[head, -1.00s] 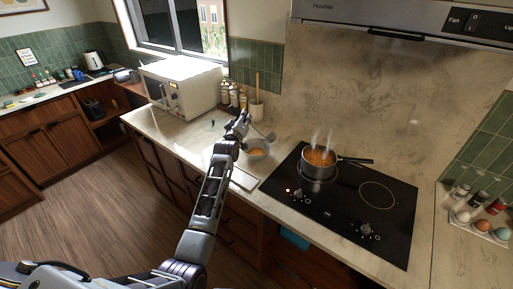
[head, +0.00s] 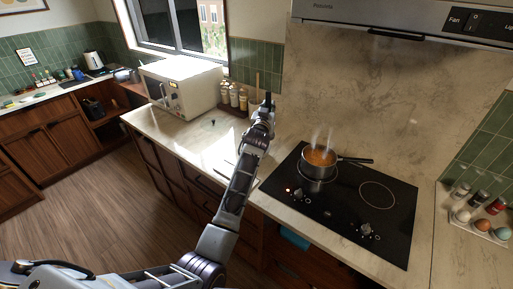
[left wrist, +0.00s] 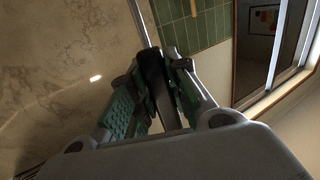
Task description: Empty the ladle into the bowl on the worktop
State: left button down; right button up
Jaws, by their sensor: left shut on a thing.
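My left gripper (head: 264,112) is over the worktop (head: 185,134), left of the hob. In the left wrist view the gripper (left wrist: 155,100) is shut on the dark handle of the ladle (left wrist: 153,78), with a thin metal shaft running up from it. The dark handle end (head: 267,99) shows above the gripper in the head view. The ladle's cup is hidden, so I cannot tell what is in it. The bowl is hidden behind my left forearm and gripper. My right gripper is not in view.
A steaming pot of orange food (head: 319,158) stands on the black hob (head: 340,205), its handle pointing right. A white microwave (head: 180,86) and several bottles (head: 233,97) stand behind the worktop's free area. Jars and eggs (head: 483,226) are at far right.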

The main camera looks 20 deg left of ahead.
aim_at(268, 101)
pick_arm(q)
jog(key=shift+r, duration=0.2)
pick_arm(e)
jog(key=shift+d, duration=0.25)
pick_arm(q)
jog(key=shift+r, duration=1.9)
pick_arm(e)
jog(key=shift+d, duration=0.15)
pick_arm(q)
jog(key=shift+f, duration=0.1)
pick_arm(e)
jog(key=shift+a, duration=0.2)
